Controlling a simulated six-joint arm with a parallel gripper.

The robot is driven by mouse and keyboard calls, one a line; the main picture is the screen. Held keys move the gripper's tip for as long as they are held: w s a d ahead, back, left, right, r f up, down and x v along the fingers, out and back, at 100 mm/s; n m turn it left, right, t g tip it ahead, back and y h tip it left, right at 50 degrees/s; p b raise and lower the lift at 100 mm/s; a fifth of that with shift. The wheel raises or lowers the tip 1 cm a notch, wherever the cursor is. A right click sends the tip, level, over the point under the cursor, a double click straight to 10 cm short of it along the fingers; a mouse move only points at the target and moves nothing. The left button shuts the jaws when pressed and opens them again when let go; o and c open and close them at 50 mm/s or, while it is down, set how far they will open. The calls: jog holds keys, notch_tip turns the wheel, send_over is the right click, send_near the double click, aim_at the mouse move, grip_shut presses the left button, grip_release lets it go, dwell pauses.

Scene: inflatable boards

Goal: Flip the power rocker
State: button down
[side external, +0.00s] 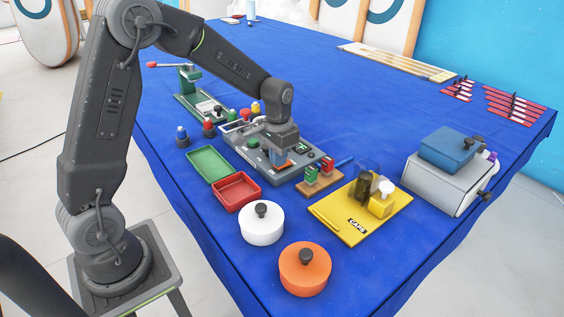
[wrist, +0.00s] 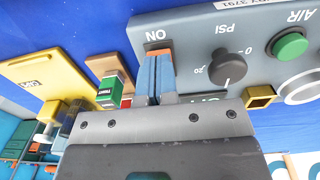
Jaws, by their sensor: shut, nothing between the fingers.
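The grey control panel (wrist: 195,40) carries a white ON label (wrist: 155,35), a dark PSI knob (wrist: 227,66) and a green AIR button (wrist: 288,45). It also shows in the side view (side external: 252,158), lying on the table. My gripper (wrist: 157,62) is shut and empty, its blue and orange fingertips together just below the ON label. It points down over the panel's near right end in the side view (side external: 279,164). The power rocker is mostly or wholly hidden behind my fingers, so its position and any contact cannot be told. A second label is partly covered by my gripper.
Beside the panel stand a wooden block with red and green pieces (side external: 320,177) and a yellow CAPS board (side external: 352,226). A red tray (side external: 236,192), white pot (side external: 262,229) and orange pot (side external: 305,274) stand nearer.

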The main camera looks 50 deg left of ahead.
jog(key=shift+f, duration=0.15)
jog(key=shift+r, duration=3.55)
jog(key=shift+s+d+r, duration=0.1)
jog(key=shift+s+r, duration=0.05)
jog(key=shift+r, duration=0.1)
jog(key=s+d+r+t, duration=0.2)
jog(key=s, duration=0.5)
jog(key=s+d+r+t, duration=0.1)
jog(key=s+d+r, duration=0.2)
jog(key=s, duration=0.4)
jog(key=s+d+r+t, duration=0.2)
jog(key=s+d+r, duration=0.1)
jog(key=s, duration=0.4)
jog(key=shift+d+t, duration=0.25)
jog(key=shift+t, duration=0.05)
